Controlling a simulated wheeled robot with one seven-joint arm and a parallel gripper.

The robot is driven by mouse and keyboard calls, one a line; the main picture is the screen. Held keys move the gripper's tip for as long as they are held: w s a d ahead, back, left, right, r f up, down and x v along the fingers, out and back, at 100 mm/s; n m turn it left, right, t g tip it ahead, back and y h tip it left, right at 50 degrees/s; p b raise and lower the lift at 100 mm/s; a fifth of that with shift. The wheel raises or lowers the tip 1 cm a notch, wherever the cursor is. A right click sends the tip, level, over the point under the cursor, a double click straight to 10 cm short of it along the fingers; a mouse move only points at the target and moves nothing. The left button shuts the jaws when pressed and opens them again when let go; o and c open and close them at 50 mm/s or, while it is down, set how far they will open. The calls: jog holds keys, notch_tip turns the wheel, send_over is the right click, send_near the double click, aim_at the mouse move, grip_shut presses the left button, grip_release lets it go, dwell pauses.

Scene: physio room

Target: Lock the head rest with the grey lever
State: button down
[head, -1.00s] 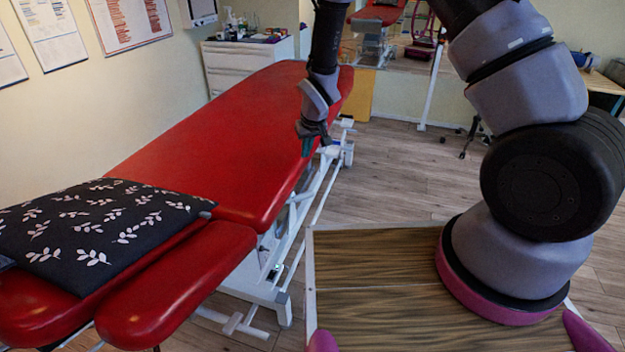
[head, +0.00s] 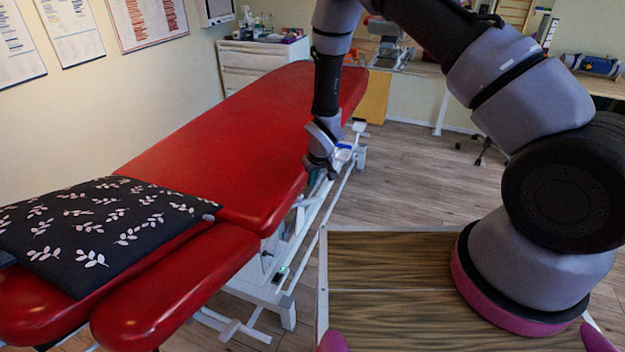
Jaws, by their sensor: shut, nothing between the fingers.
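The red treatment table (head: 240,125) runs from the lower left to the back. Its head rest (head: 170,290) is the red padded part at the near left end. A dark pillow with white leaf prints (head: 95,225) lies over part of it. I cannot make out a grey lever; the underside of the head rest is hidden by its pads. My gripper (head: 322,178) is shut and empty. It points down beside the right edge of the table, at about its middle, well apart from the head rest.
The table's white frame (head: 285,290) stands below on the wooden floor. My wood-topped base (head: 385,300) is close on its right. A white drawer cabinet (head: 250,62) stands behind the table. The floor at the right (head: 405,185) is clear.

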aim_at(312, 198)
jog(key=x, duration=0.6)
jog(key=shift+f, duration=0.35)
jog(key=shift+s+d+m, duration=0.1)
jog(key=shift+m, duration=0.3)
jog(key=shift+s+d+m, duration=0.1)
jog(key=shift+s+m, duration=0.15)
jog(key=shift+m, duration=0.05)
jog(key=shift+s+d+m+h, duration=0.15)
jog(key=shift+s+m+h, duration=0.15)
jog(key=s+m, duration=0.1)
jog(key=m, duration=0.1)
jog(key=s+d+m+h, duration=0.1)
jog(key=s+m, duration=0.1)
jog(key=shift+s, duration=0.3)
jog(key=shift+s+a, duration=0.15)
jog(key=shift+s, duration=1.1)
